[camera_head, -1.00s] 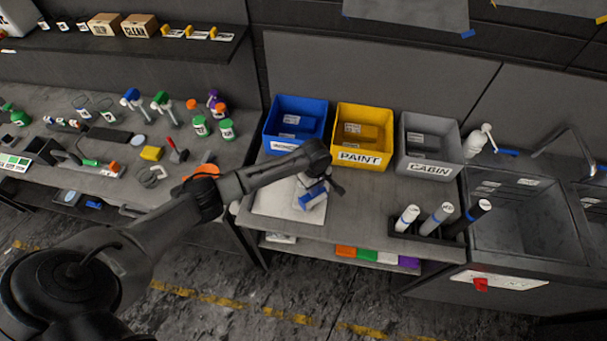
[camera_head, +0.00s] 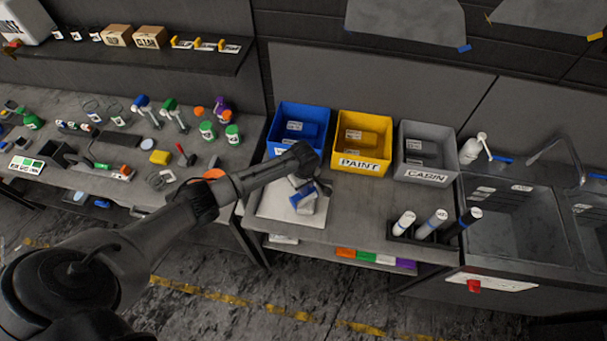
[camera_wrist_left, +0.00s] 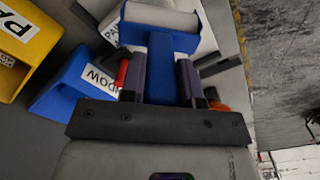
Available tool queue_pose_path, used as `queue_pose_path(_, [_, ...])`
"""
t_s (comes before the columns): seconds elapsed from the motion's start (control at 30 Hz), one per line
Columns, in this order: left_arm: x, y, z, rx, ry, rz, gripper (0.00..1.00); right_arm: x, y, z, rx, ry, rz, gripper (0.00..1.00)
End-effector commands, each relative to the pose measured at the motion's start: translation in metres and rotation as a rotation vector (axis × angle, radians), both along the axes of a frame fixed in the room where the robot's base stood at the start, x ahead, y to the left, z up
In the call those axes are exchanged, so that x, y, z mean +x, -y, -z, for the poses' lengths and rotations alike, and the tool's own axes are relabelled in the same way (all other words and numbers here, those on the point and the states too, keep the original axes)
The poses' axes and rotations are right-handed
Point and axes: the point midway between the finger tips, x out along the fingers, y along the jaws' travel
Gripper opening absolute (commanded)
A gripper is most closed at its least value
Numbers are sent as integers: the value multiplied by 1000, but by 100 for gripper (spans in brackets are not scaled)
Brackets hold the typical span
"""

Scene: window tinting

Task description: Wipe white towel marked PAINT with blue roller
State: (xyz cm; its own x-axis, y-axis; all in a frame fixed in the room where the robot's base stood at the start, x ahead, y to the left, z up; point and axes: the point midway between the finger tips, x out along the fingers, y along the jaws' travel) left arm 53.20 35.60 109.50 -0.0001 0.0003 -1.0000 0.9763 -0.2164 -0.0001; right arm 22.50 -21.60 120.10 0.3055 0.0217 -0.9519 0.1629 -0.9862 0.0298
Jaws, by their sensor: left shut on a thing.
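The white towel (camera_head: 270,203) lies flat on the bench in front of the blue and yellow bins. In the left wrist view, part of the towel (camera_wrist_left: 111,31) shows with the start of its dark lettering; the rest is covered. My left gripper (camera_head: 311,187) is over the towel, shut on the handle of the blue roller (camera_head: 304,203). In the left wrist view, my left gripper (camera_wrist_left: 170,82) has a finger on each side of the blue roller handle (camera_wrist_left: 163,65). The white roller head (camera_wrist_left: 162,14) is over the towel; contact is unclear. My right gripper is not in view.
A blue bin (camera_head: 298,118), a yellow PAINT bin (camera_head: 361,162) and a grey CABIN bin (camera_head: 425,175) stand behind the towel. A rack with several rolls (camera_head: 432,224) stands right, beside the sink (camera_head: 515,235). Bench between towel and rack is clear.

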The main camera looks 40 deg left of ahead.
Motion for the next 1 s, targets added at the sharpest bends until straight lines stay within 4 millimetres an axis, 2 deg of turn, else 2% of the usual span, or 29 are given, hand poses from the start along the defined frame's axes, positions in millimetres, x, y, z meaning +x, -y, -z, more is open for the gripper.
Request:
queue_pose_path(0.03, [0, 1, -9, -1, 1, 0, 11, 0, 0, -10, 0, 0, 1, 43])
queue_pose_path(0.17, [0, 1, -19, -2, 1, 1, 11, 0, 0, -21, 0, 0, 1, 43])
queue_pose_path(0.4, [6, 9, -35, -1, 2, 17, 11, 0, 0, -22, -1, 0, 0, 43])
queue_pose_path(1.0, [7, 11, -37, -1, 1, 20, 11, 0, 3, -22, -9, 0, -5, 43])
